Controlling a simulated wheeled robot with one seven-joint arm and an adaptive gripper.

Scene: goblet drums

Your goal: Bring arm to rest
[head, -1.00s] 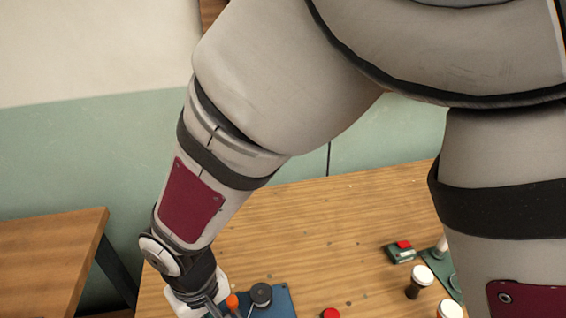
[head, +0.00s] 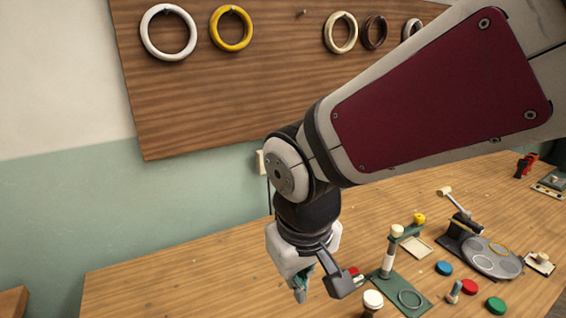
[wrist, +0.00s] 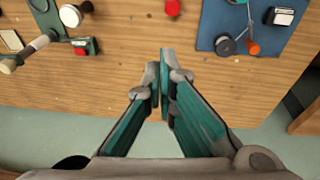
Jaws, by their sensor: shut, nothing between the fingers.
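A green stand (head: 388,262), a white-topped cup (head: 372,301) and coloured discs (head: 444,268) stand right of my gripper. A blue mat (wrist: 208,30) with tools lies in the wrist view. Rings (head: 168,32) hang on a wall board (head: 200,100).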

